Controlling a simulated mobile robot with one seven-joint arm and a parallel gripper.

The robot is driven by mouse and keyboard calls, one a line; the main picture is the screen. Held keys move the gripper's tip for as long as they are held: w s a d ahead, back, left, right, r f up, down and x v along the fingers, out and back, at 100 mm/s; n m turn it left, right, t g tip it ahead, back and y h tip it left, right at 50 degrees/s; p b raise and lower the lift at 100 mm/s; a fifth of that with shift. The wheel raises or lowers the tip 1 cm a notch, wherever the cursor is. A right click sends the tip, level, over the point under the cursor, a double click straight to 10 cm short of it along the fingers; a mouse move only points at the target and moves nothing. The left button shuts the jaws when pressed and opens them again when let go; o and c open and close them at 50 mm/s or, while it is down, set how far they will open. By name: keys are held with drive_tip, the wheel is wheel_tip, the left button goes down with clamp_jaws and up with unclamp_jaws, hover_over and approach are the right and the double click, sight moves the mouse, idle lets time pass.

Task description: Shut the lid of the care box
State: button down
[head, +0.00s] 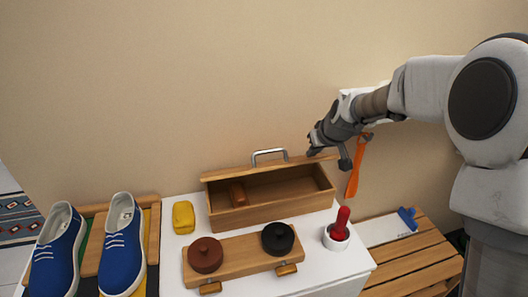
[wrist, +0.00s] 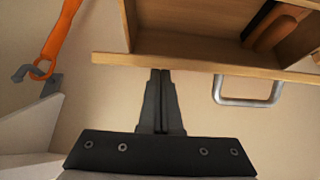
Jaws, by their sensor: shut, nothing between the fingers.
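The care box (head: 270,213) is an open wooden box at the back of the white cabinet top. Its lid (head: 228,174) stands raised along the back side, with a metal handle (head: 270,153) on it. In the wrist view, the lid's edge (wrist: 205,66) runs across the upper part with the handle (wrist: 247,102) below it. My gripper (head: 314,152) is at the back right corner of the box, near the lid. In the wrist view its fingers (wrist: 160,72) are together and empty, at the lid's edge; I cannot tell if they touch it.
A brown object (head: 238,193) lies inside the box. In front stand a wooden rack (head: 240,262) with two round tins and a red-handled tool in a white cup (head: 336,238). A yellow block (head: 183,217) and blue shoes (head: 122,250) are left. An orange shoehorn (head: 354,175) hangs right.

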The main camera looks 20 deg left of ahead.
drive_tip(key=shift+f, duration=0.15)
drive_tip(key=shift+s+d+f+b, duration=0.4)
drive_tip(key=shift+s+f+b, duration=0.2)
drive_tip(key=shift+b, duration=0.5)
drive_tip(key=shift+f, duration=0.15)
drive_tip(key=shift+s+d+f+b, duration=0.2)
drive_tip(key=shift+f+b, duration=0.2)
drive_tip(key=shift+b, duration=0.15)
drive_tip(key=shift+s+d+f+b, duration=0.15)
drive_tip(key=shift+s+f+b, duration=0.05)
drive_tip(key=shift+f+b, duration=0.25)
drive_tip(key=shift+r, duration=0.1)
drive_tip(key=shift+s+d+f+b, duration=0.15)
drive_tip(key=shift+s+f+b, duration=0.05)
drive_tip(key=shift+f+b, duration=0.35)
drive_tip(key=shift+s+d+f+b, duration=0.1)
drive_tip(key=shift+s+f+b, duration=0.05)
drive_tip(key=shift+f+b, duration=0.35)
